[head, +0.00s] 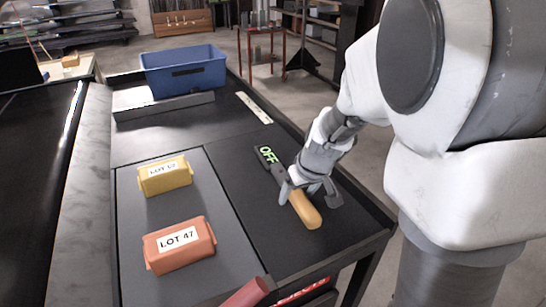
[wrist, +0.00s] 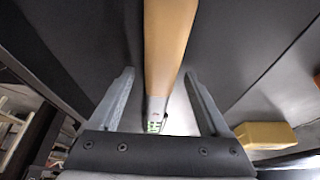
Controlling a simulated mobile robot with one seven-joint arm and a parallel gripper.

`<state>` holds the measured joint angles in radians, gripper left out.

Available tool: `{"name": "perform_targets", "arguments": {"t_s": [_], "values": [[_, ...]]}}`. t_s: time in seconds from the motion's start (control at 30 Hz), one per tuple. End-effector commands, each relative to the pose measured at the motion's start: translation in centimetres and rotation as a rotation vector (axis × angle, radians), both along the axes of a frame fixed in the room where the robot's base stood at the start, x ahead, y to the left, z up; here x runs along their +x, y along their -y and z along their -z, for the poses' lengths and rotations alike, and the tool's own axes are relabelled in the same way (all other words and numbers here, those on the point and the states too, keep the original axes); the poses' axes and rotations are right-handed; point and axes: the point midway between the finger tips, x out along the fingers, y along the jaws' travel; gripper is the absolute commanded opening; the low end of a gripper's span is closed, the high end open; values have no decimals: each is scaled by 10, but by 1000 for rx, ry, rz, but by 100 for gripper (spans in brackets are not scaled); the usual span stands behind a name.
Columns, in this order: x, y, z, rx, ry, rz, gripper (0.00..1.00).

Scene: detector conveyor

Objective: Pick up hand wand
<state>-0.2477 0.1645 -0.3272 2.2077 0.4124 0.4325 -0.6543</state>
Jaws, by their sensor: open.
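The hand wand (head: 304,209) lies on the black table top, with an orange-tan handle toward the front and a dark head reading "OFF" in green toward the back. My gripper (head: 304,190) is down over the wand near where handle and head meet. In the wrist view, the wand's handle (wrist: 168,45) runs between the two open fingers of my gripper (wrist: 160,85), with a gap visible on each side. Part of the wand's middle is hidden by the gripper in the head view.
A yellow block (head: 165,183) and a red block (head: 180,254), both with LOT labels, sit on the grey panel (head: 215,220) to the left. A blue bin (head: 184,73) stands at the back. A red cylindrical thing (head: 247,293) is at the front edge. A conveyor (head: 30,170) runs along the left.

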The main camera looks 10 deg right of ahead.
Motion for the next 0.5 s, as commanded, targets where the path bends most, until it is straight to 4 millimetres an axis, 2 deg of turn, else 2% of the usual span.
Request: {"name": "perform_targets", "arguments": {"t_s": [0.17,0.2,0.5], "values": [[0,0,0,0,1,0,80],[0,0,0,0,0,0,76],[0,0,0,1,0,0,22]]}}
